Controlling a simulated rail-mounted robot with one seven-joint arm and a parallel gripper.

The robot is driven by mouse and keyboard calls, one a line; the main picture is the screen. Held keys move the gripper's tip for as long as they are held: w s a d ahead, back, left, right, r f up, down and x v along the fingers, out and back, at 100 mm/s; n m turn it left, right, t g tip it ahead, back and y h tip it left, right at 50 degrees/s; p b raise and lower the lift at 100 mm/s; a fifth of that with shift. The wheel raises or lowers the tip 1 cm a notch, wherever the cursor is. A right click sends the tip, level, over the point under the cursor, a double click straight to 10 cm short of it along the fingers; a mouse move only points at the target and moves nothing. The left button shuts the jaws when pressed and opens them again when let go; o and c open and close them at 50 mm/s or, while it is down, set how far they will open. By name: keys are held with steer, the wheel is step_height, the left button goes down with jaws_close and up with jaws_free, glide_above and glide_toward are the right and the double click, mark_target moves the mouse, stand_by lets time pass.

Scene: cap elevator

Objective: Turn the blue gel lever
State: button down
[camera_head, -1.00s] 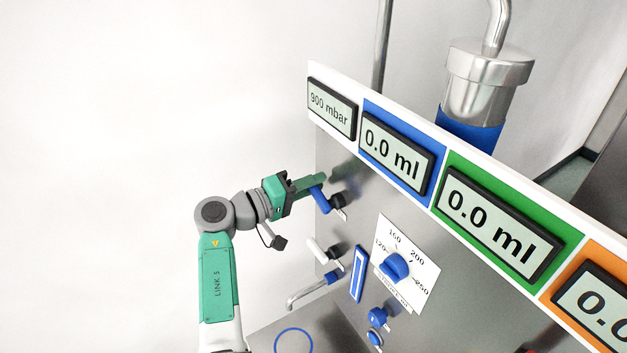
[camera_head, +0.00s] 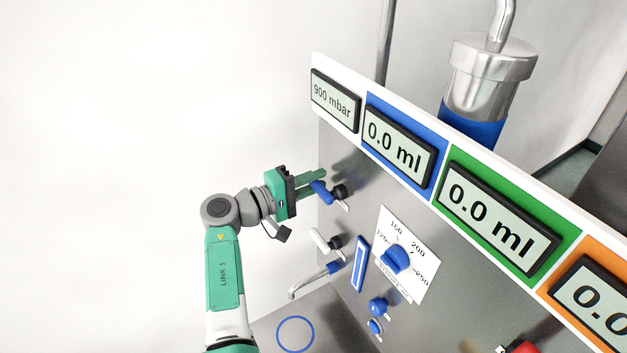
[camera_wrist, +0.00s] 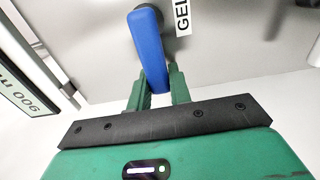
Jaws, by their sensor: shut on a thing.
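The blue gel lever (camera_head: 321,192) is on the steel panel, at the panel's left side in the head view. In the wrist view the lever (camera_wrist: 148,48) runs from its dark pivot at the top down between my two green fingers, slightly tilted. My gripper (camera_wrist: 158,84) is shut on the free end of the lever. In the head view my gripper (camera_head: 316,181) reaches in from the left with its fingers at the lever. A label reading "GEL" (camera_wrist: 183,12) is beside the pivot.
Below the lever are a white-handled lever (camera_head: 318,240), a spout with a blue lever (camera_head: 334,268), a blue-framed gauge (camera_head: 360,264) and a blue dial (camera_head: 397,260). Displays (camera_head: 397,146) run along the panel's top.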

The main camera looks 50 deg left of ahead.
steer(key=c, duration=1.3)
jaws_free()
steer(key=v, duration=0.8)
steer(key=shift+w, duration=0.1)
